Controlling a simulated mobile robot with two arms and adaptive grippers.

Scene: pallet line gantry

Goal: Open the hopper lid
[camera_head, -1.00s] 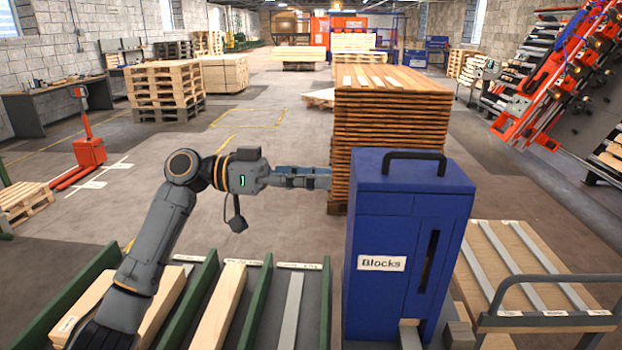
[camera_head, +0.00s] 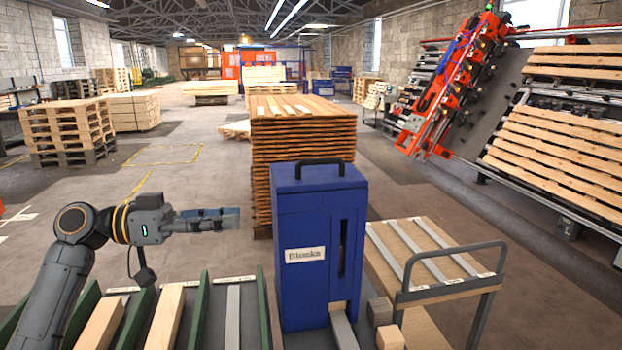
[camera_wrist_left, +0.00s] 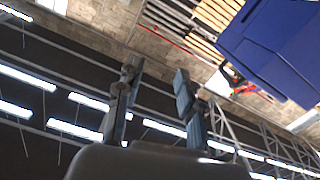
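The blue hopper (camera_head: 301,222), labelled "Blocks", stands upright in the middle of the head view. Its lid (camera_head: 318,182) is on top and looks closed, with a dark bar handle (camera_head: 320,163). My left gripper (camera_head: 238,218) is held in the air left of the hopper, apart from it, a little below the lid's height. In the left wrist view the two fingers of my left gripper (camera_wrist_left: 152,88) are spread with nothing between them. The blue hopper (camera_wrist_left: 280,50) also shows there at the upper right. My right gripper is not in view.
Green dividers (camera_head: 196,310) with timber between them lie in front and left of the hopper. A tall stack of boards (camera_head: 300,130) stands behind it. A trolley with a dark rail (camera_head: 452,286) stands at its right. Loose wooden blocks (camera_head: 388,336) lie by its base.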

